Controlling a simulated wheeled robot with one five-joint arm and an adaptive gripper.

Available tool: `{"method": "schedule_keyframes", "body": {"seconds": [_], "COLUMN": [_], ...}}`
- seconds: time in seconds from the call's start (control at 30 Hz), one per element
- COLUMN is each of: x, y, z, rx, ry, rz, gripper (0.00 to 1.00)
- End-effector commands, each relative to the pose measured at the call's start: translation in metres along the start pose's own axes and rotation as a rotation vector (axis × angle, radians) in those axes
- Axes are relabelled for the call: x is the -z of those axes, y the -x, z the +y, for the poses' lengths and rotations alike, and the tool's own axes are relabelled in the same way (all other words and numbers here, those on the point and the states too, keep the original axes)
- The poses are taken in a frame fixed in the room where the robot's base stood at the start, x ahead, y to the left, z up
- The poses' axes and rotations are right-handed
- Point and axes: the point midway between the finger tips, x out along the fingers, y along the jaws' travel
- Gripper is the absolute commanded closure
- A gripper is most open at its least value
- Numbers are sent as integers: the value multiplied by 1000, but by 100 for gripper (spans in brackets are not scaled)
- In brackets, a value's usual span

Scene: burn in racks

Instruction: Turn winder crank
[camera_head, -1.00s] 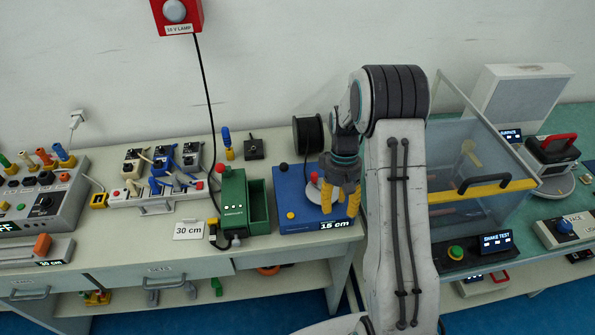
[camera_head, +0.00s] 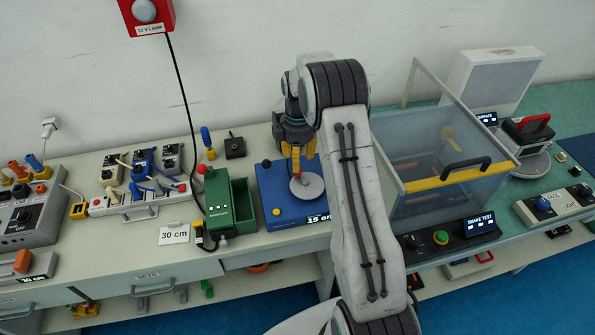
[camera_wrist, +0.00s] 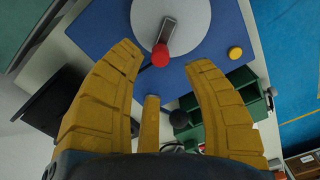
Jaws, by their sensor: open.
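The winder is a blue box (camera_head: 264,200) with a 15 cm display on its front edge. On its top is a light grey disc (camera_head: 312,187) with a crank arm and a red knob (camera_wrist: 161,55). My gripper (camera_head: 298,160) has yellow fingers, points down and hangs above the disc's back side. In the wrist view my gripper (camera_wrist: 163,62) is open and empty, with the red knob showing between the fingertips. I cannot tell the remaining height above the knob. My arm hides the winder's right part and the black spool.
A green box (camera_head: 232,205) stands close left of the winder. A 30 cm card (camera_head: 174,234) lies left of it. A clear shake-test chamber (camera_head: 440,150) with a yellow bar stands right of my arm. A yellow button (camera_wrist: 235,53) and black knob (camera_wrist: 180,120) are on the winder.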

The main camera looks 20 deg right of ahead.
Motion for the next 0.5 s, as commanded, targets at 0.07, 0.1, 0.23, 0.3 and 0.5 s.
{"method": "schedule_keyframes", "body": {"seconds": [0.07, 0.1, 0.23, 0.3, 0.5], "x": [0, 0, 0, 0, 0], "y": [-10, -15, -32, -39, -54], "z": [-1, -1, -1, -1, -1], "rx": [5, 5, 4, 5, 2], "ry": [0, 0, -1, -2, -2], "rz": [-2, -2, -1, -2, -1], "gripper": [54, 54, 54, 54, 54]}}
